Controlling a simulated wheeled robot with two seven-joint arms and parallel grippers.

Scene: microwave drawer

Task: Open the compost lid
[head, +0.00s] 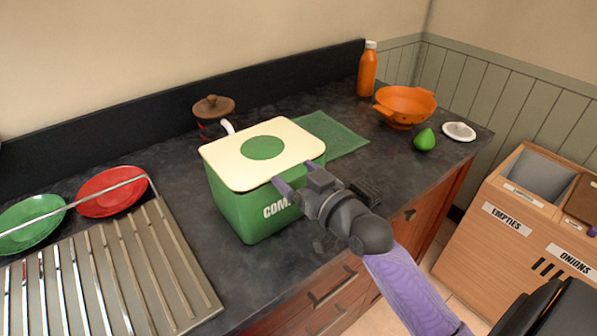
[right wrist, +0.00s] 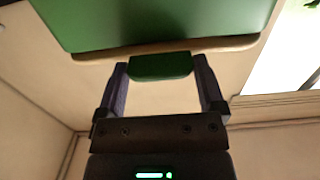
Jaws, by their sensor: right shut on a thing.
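The green compost bin (head: 240,205) stands on the dark counter, with white lettering on its front. Its cream lid (head: 225,155), with a green disc on top, lies flat over the bin and looks closed. My right gripper (head: 297,177) is at the lid's front edge, one purple finger on each side. In the right wrist view, the gripper (right wrist: 161,75) is shut on a green tab (right wrist: 160,67) that sticks out from the lid's edge (right wrist: 225,47). The bin (right wrist: 150,20) fills the top of that view. My left gripper is not in view.
A lidded pot (head: 213,106) stands behind the bin. A green cloth (head: 340,137), orange colander (head: 405,105), orange bottle (head: 367,72) and green pear (head: 425,140) are to the right. A drying rack (head: 150,265) and red plate (head: 105,195) are at left. A wooden bin unit (head: 515,245) stands at far right.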

